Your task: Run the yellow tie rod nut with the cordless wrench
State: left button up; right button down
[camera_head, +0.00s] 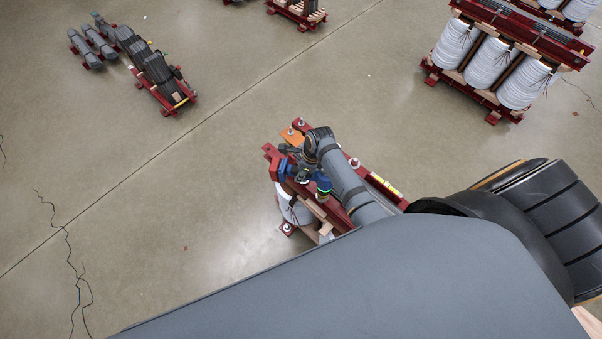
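The cordless wrench (281,172), with blue and red parts, is at the front left end of a red-framed core assembly (334,213). My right arm reaches in from the right, and its dark gripper (298,165) is at the wrench and appears shut on it. The wrench's blue and green-ringed end (323,186) points down over the frame. I cannot make out a yellow nut; the tool and arm may hide it. Pale tie rod nuts show on the frame, one at the back (300,123) and one low in front (287,228). My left gripper is not in view.
A yellow label strip (385,187) lies on the red beam. Red-framed white coils (492,65) stand at the upper right. A dark machine on a red base (160,78) stands at the upper left.

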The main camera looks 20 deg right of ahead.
jog(key=shift+w+r, duration=0.1)
jog(key=shift+r, duration=1.8)
jog(key=shift+w+a+v, duration=0.1)
jog(key=shift+a+v, duration=0.05)
jog(key=shift+v, duration=0.65)
jog(key=shift+w+a+v, duration=0.1)
jog(key=shift+a+v, duration=0.05)
jog(key=shift+v, duration=0.65)
jog(key=shift+w+a+v, duration=0.15)
jog(key=shift+v, duration=0.7)
jog(key=shift+r, duration=0.1)
